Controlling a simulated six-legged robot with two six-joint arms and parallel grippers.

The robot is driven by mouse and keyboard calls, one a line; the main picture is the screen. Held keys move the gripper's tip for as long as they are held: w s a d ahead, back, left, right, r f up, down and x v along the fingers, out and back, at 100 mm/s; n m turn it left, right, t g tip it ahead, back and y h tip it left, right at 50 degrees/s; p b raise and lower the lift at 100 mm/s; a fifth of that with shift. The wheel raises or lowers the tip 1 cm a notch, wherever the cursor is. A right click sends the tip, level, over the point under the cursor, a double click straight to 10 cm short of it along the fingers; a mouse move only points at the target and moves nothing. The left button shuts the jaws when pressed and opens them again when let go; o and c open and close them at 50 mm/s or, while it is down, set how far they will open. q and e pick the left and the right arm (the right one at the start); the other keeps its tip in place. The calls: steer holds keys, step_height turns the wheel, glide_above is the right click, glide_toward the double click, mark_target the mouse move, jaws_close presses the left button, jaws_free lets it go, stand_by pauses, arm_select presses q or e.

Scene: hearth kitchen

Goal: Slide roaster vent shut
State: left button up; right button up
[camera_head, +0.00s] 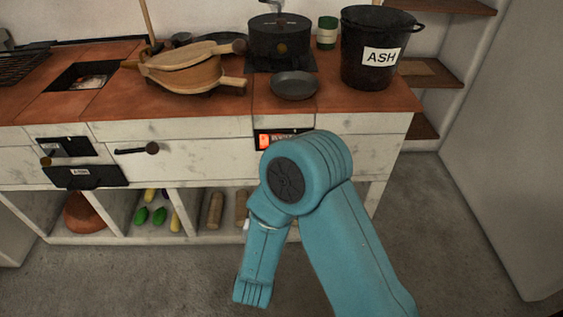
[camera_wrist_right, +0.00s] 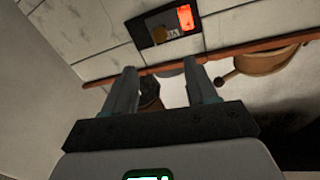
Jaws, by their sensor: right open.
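The roaster vent (camera_head: 262,141) is a dark slot in the white counter front, with an orange-red glow at its left. My blue right arm hides its right part in the head view. In the right wrist view, which is turned over, the vent (camera_wrist_right: 180,40) shows a dark opening with the glow (camera_wrist_right: 185,17), a brass knob (camera_wrist_right: 159,35) and a small label. My right gripper (camera_wrist_right: 160,66) is open and empty, its two fingers pointing toward the counter front, apart from the knob. The head view does not show its fingers. My left gripper is not in view.
A small pan (camera_head: 294,85) lies on the counter above the vent. Bellows (camera_head: 180,72), a dark pot (camera_head: 279,42) and an ash bucket (camera_head: 371,65) stand nearby. A separate ash drawer (camera_head: 85,178) is at left. Shelves hold vegetables below. The floor at right is clear.

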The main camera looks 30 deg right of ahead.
steer(key=b+x, duration=0.2)
steer(key=x, duration=1.4)
